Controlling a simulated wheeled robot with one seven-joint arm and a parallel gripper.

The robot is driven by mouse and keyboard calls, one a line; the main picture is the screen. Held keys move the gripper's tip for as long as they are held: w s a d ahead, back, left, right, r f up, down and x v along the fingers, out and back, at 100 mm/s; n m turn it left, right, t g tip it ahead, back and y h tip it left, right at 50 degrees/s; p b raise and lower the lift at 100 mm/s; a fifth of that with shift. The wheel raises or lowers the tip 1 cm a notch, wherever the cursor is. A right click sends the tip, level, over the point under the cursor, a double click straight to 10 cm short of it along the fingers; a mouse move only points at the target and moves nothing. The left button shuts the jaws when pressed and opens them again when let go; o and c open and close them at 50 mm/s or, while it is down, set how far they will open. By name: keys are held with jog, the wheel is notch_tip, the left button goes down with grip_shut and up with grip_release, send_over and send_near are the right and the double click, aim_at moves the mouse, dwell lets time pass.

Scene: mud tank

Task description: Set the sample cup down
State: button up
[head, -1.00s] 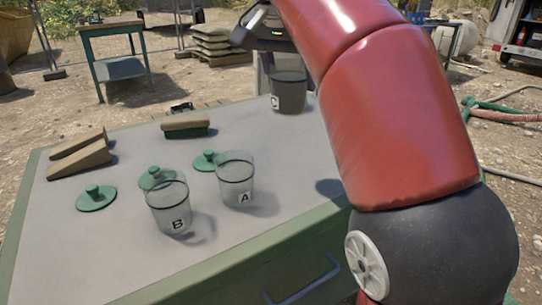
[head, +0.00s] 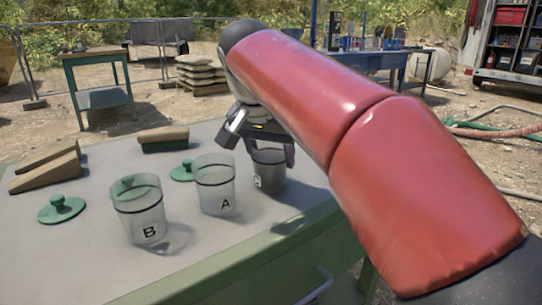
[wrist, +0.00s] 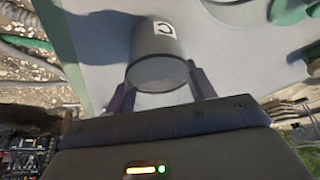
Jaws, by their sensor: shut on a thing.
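The sample cup is a grey-filled cup marked C (head: 268,172). In the wrist view the cup (wrist: 158,45) sits between the two dark fingers, its round top facing the camera. My gripper (head: 264,150) is shut on it; it also shows in the wrist view (wrist: 163,88). The cup is upright just right of clear cup A (head: 215,190), over the grey tabletop (head: 75,262). I cannot tell whether its base touches the top. Clear cup B (head: 139,212) stands left of A.
A brush (head: 163,139) and wooden wedges (head: 47,168) lie farther back. The front left of the tabletop is clear.

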jog(key=o, duration=1.1)
jog(key=shift+c, duration=0.2)
jog(key=p+v, duration=0.3)
jog(key=v, duration=0.9)
jog(key=shift+p, duration=0.4)
